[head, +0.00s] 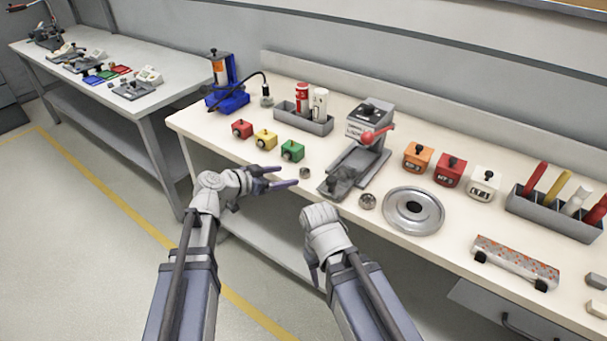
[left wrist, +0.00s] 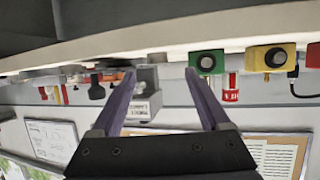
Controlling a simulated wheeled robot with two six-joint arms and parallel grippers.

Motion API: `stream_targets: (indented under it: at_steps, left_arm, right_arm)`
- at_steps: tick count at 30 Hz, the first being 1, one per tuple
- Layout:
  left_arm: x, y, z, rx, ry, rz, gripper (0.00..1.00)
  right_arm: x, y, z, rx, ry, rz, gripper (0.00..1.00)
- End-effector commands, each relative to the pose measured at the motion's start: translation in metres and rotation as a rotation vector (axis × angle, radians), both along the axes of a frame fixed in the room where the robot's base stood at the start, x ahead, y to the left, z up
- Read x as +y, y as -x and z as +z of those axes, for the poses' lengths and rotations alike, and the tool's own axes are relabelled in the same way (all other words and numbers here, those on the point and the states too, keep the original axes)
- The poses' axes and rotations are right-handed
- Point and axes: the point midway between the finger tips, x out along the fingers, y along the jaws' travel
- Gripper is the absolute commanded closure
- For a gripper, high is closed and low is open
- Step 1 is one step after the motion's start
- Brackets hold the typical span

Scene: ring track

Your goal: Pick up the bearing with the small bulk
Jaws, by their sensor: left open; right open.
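Two metal ring-shaped bearings lie on the workbench in the head view. The smaller bearing (head: 305,173) is near the front edge, below the green block. The larger bearing (head: 367,201) lies further right, between the grey press and the round metal disc. My left gripper (head: 288,176) is open and empty, its dark fingers pointing right, with the tips just left of the smaller bearing. In the left wrist view its open fingers (left wrist: 160,72) show nothing held; I cannot clearly make out a bearing there. My right gripper (head: 312,268) is low, in front of the bench edge, mostly hidden by its own wrist.
The grey press (head: 358,160) with a red handle stands right of the smaller bearing. The green block (head: 292,151) sits behind it. The round metal disc (head: 413,210) lies further right. The bench's front edge is close to both arms.

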Motion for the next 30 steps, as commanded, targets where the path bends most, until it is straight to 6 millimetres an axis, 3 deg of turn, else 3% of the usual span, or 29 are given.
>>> stream_targets:
  at_steps: [11, 21, 28, 30]
  left_arm:
    - [-0.017, -0.013, -0.008, 0.002, 0.000, -0.001, 0.21]
    - [-0.050, -0.039, -0.022, 0.002, -0.001, -0.003, 0.21]
    - [-0.051, -0.039, -0.020, 0.002, -0.001, -0.001, 0.21]
    - [-0.051, -0.038, -0.021, 0.002, -0.001, -0.001, 0.29]
  right_arm:
    - [0.000, 0.000, -0.008, 0.000, 0.000, 0.000, 0.50]
    - [0.000, 0.000, -0.021, 0.000, 0.000, 0.000, 0.50]
    - [0.000, 0.000, -0.020, 0.000, 0.000, 0.000, 0.50]
    - [0.000, 0.000, -0.020, 0.000, 0.000, 0.000, 0.50]
